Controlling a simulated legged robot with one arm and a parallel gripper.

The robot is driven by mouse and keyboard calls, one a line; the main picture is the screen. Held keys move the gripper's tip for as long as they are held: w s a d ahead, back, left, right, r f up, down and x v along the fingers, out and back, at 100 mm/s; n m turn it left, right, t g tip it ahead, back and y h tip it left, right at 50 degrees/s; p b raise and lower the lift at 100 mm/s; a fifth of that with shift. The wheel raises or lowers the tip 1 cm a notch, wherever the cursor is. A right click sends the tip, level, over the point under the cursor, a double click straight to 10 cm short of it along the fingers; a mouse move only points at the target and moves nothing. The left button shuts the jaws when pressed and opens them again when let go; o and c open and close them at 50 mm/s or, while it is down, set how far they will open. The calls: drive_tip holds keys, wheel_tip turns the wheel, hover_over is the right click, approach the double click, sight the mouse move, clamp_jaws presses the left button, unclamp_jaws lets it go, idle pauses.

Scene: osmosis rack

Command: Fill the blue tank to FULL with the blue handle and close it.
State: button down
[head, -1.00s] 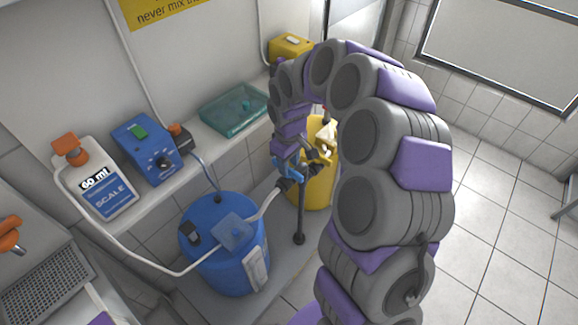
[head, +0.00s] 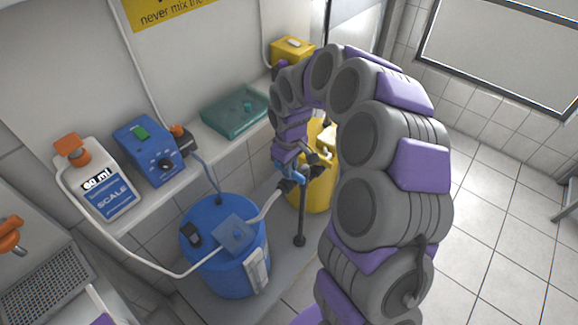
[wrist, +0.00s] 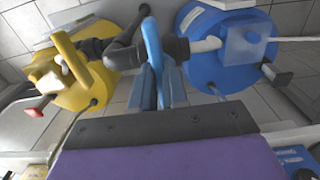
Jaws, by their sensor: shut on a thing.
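The blue tank (head: 228,278) stands upright on the low grey platform, with a square translucent fitting (head: 235,235) on its lid and a pale level strip (head: 258,270) on its side. A pale pipe runs from it to a dark valve body. In the wrist view the blue tank (wrist: 207,68) is at right. My gripper (wrist: 165,85) is shut on the blue handle (wrist: 152,45), which stands up from the dark valve between the two tanks. In the head view my gripper (head: 292,172) is at this valve, and the handle is partly hidden. The strip's level is too small to read.
A yellow tank (head: 310,195) stands behind the valve, partly hidden by my arm. The shelf holds a scale-remover bottle (head: 97,175), a blue control box (head: 150,150) and a teal tray (head: 235,112). A dark post (head: 300,215) supports the valve. Floor at right is open.

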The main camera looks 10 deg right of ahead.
drive_tip(key=shift+r+n+p, duration=0.15)
drive_tip(key=shift+n+p, duration=0.15)
drive_tip(key=shift+p, duration=0.6)
drive_tip(key=n+p, duration=0.2)
drive_tip(key=p, duration=0.1)
drive_tip(key=shift+r+n, duration=0.15)
drive_tip(key=shift+n, duration=0.15)
drive_tip(key=n+p, duration=0.5)
drive_tip(key=p, duration=0.1)
drive_tip(key=shift+w+n, duration=0.1)
drive_tip(key=shift+n, duration=0.2)
drive_tip(key=n+p, duration=0.5)
drive_tip(key=shift+f+n+p, duration=0.2)
drive_tip(key=shift+n+p, duration=1)
drive_tip(key=shift+n, duration=0.9)
